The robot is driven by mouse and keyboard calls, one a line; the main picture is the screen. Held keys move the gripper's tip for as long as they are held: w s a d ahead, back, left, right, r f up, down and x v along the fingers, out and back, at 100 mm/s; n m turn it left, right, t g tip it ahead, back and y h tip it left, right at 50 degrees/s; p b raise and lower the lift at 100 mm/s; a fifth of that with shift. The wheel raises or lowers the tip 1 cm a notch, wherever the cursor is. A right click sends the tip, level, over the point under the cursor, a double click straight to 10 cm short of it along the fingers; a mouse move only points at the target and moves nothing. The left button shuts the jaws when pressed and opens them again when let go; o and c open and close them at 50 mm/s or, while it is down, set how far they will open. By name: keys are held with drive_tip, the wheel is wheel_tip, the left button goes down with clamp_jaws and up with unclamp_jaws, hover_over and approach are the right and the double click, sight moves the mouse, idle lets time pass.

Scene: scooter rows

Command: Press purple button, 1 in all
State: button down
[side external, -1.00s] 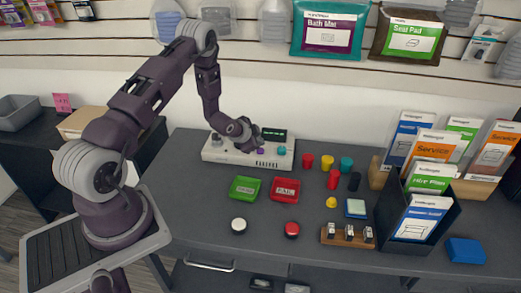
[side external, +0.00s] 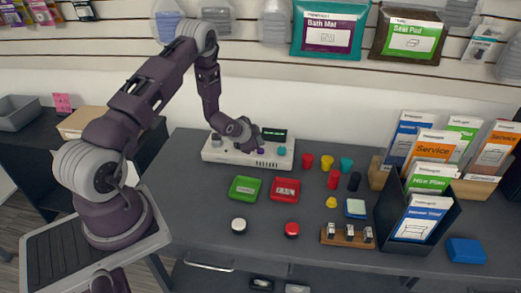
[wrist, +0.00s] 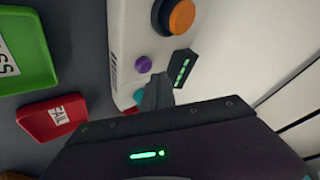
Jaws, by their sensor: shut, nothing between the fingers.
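The purple button (wrist: 143,64) is a small round cap on the white control box (wrist: 122,38). In the side view the purple button (side external: 260,151) shows just below my gripper's tip. My gripper (side external: 256,139) is shut and empty, over the middle of the box (side external: 217,154). In the wrist view the fingers of my gripper (wrist: 160,84) end close beside the purple button, on its right. A gap shows between them there; I cannot tell the height of the tips above the box.
An orange button (wrist: 181,17), a green-lit display (wrist: 183,67) and a teal button (wrist: 140,96) flank the purple one. Green (side external: 244,188) and red (side external: 285,189) trays lie in front of the box. Several coloured cylinders (side external: 334,180) stand right of it.

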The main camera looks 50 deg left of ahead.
sight(259, 151)
drive_tip(key=shift+f, duration=0.15)
drive_tip(key=shift+f, duration=0.3)
drive_tip(key=shift+f, duration=0.45)
idle(0.9)
drive_tip(key=shift+r, duration=0.9)
drive_tip(key=shift+r, duration=2.5)
